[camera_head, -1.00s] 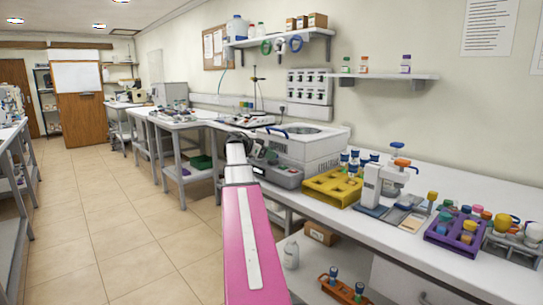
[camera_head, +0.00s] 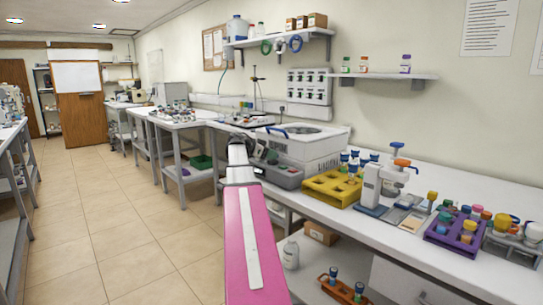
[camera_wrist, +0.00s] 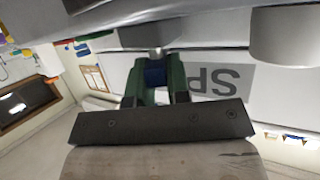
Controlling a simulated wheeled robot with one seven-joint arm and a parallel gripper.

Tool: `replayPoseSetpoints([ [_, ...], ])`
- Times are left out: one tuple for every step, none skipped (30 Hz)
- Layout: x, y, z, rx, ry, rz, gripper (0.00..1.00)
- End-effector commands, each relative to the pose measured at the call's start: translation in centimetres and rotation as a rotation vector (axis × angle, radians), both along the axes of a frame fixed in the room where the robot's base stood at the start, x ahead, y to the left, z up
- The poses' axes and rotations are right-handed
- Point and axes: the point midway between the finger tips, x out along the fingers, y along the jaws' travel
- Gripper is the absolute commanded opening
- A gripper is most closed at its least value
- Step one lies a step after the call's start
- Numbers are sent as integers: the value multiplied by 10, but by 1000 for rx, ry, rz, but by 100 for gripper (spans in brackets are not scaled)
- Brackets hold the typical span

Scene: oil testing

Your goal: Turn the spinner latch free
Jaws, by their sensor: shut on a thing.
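The spinner (camera_head: 310,148) is a white box-shaped machine with a grey lower front on the bench, with a round top and a blue handle (camera_head: 276,131). In the wrist view its white face (camera_wrist: 275,90) carries grey lettering that appears upside down. My gripper (camera_wrist: 156,72) has green fingers shut on a small dark blue piece (camera_wrist: 155,76), which looks like the latch, against the spinner's face. A small grey knob (camera_wrist: 155,53) shows just beyond the fingertips. In the head view my arm hides the gripper's contact with the spinner.
A yellow rack (camera_head: 333,190) with blue-capped bottles stands right of the spinner. Farther right are a white instrument (camera_head: 372,186) and a purple rack (camera_head: 455,236). A wall shelf (camera_head: 385,76) hangs above. The floor (camera_head: 110,215) to the left is clear.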

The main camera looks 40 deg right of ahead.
Motion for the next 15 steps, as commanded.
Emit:
replayPoseSetpoints([
  [-3, 1, 0, -1, 0, 26, 0],
  [-3, 2, 0, -1, 0, 44, 0],
  [-4, 2, 0, -1, 0, 71, 0],
  [-4, 2, 0, 0, -1, 91, 0],
  [-4, 2, 0, 0, -1, 112, 0],
  [-4, 2, 0, -1, -1, 141, 0],
  [-5, 2, 0, -1, -1, 162, 0],
  [-5, 2, 0, -1, 0, 184, 0],
  [-5, 2, 0, -1, -1, 212, 0],
  [-5, 2, 0, -1, -2, 232, 0],
  [-5, 2, 0, -1, 0, 252, 0],
  [-5, 2, 0, -1, -1, 278, 0],
  [-5, 2, 0, -1, -1, 296, 0],
  [-4, 2, 0, -1, -1, 313, 0],
  [-4, 2, 0, -1, -1, 336, 0],
])
